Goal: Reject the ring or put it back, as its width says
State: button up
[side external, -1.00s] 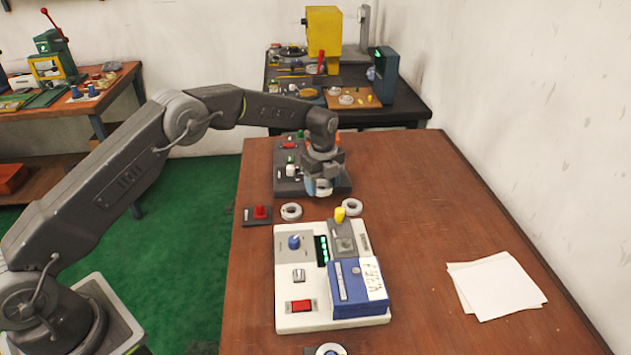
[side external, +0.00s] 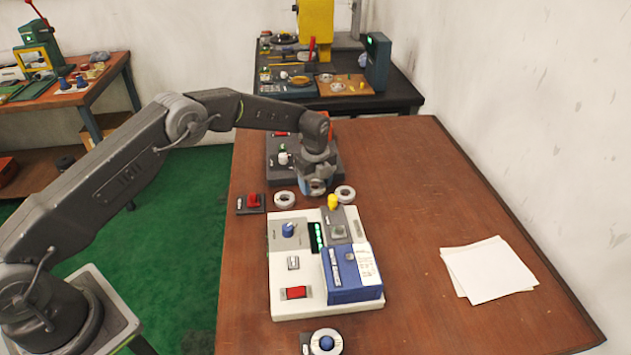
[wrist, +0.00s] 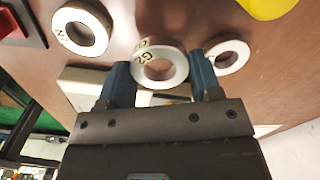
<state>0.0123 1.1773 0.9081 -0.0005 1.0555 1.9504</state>
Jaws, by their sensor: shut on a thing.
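My gripper (side external: 316,186) is above the table between two loose rings, just behind the cream gauge (side external: 281,266). In the wrist view, its blue fingers (wrist: 160,74) are shut on a pale ring (wrist: 178,67) with dark marks on its rim. The held ring is mostly hidden in the side view. One loose ring (side external: 276,199) lies to the left and another (side external: 345,188) to the right; both also show in the wrist view (wrist: 65,32) (wrist: 239,55). The gauge has a green display (side external: 316,237), too small to read, and a blue block (side external: 350,285).
A red button box (side external: 250,203) sits left of the loose rings. A yellow knob (side external: 333,201) stands at the gauge's back edge. A dark panel (side external: 295,172) is behind my gripper.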

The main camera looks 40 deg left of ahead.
aim_at(315, 199)
jog(key=shift+f, duration=0.2)
dwell(0.6)
jog(key=shift+f, duration=0.35)
jog(key=shift+f, duration=0.2)
jog(key=shift+f, duration=0.25)
jog(key=shift+f, duration=0.7)
dwell(1.0)
jog(key=o, duration=1.2)
notch_tip(315, 199, up, 7)
jog(key=shift+r, duration=0.2)
